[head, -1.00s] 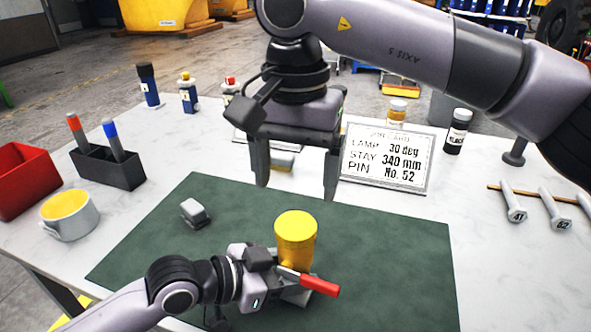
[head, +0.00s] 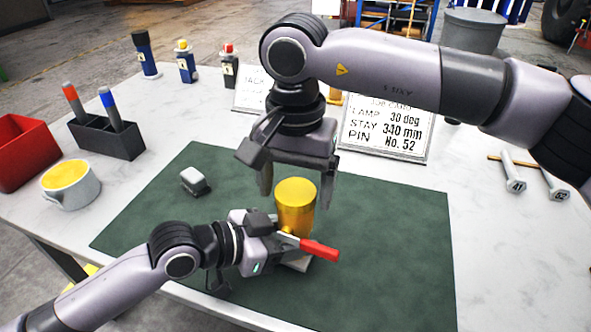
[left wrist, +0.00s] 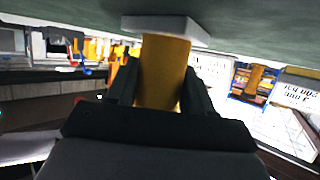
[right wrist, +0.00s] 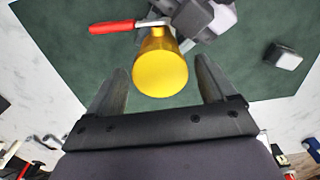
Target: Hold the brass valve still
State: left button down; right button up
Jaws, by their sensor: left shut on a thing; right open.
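The brass valve (head: 296,205) stands upright on the green mat (head: 385,240), with a red lever handle (head: 320,250) near its lower part. A pale base shows under it in the left wrist view. My left gripper (head: 285,247) is shut on the valve's lower body, and the valve (left wrist: 163,72) fills the gap between its fingers in the left wrist view. My right gripper (head: 298,190) is open, pointing down around or just above the valve's top. In the right wrist view the valve (right wrist: 160,72) lies between and beyond the open fingers, apart from them.
A small grey block (head: 194,181) lies on the mat at left. A mug (head: 70,186), a pen holder (head: 105,138) and a red bin (head: 25,152) stand further left. A job card (head: 385,130) stands behind. The mat's right side is clear.

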jog(key=c, duration=1.1)
jog(key=m, duration=1)
jog(key=shift+m, duration=0.4)
jog(key=m, duration=0.4)
jog(key=shift+m, duration=0.3)
jog(key=m, duration=0.2)
jog(key=shift+m, duration=0.4)
jog(key=m, duration=0.7)
jog(key=shift+m, duration=0.3)
jog(key=o, duration=1.3)
jog(key=shift+c, duration=0.2)
